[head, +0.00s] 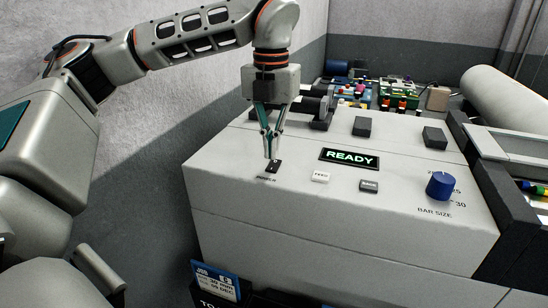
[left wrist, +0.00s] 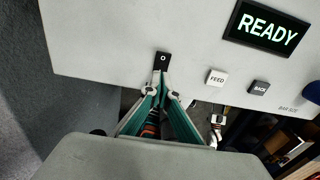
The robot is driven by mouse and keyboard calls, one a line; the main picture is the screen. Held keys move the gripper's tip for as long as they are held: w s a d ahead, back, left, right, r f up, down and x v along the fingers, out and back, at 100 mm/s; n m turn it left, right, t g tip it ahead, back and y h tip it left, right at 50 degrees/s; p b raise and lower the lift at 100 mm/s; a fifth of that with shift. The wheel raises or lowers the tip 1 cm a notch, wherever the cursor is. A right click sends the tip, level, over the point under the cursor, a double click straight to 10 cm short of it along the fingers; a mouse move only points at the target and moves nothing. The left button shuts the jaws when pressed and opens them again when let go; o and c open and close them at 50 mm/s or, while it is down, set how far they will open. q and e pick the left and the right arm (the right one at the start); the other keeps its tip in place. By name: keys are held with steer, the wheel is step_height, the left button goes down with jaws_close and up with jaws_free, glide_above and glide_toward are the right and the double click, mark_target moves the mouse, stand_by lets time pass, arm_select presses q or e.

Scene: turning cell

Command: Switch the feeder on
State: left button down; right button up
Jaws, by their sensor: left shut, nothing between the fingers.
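The feeder is a large pale grey cabinet (head: 235,205) with a sloping control panel. A small black rocker switch (head: 273,167) sits at the panel's left, with a label below it that is hard to read. In the left wrist view the rocker switch (left wrist: 163,58) shows a white "O" at its far end; its near end is hidden by my fingertips. My left gripper (head: 270,154) is shut and empty, pointing down with its tips at the switch. The tips (left wrist: 160,88) look very close to it or touching. The display (head: 349,159) is lit and reads READY in green.
Right of the switch are a white FEED button (head: 320,176), a dark BACK button (head: 369,186) and a blue BAR SIZE knob (head: 440,186). Dark blocks (head: 362,127) stand on the cabinet behind. A blue job card (head: 216,281) hangs at the front.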

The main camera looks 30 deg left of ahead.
mark_target(272, 169)
arm_select(q)
steer(key=shift+r, duration=2.05)
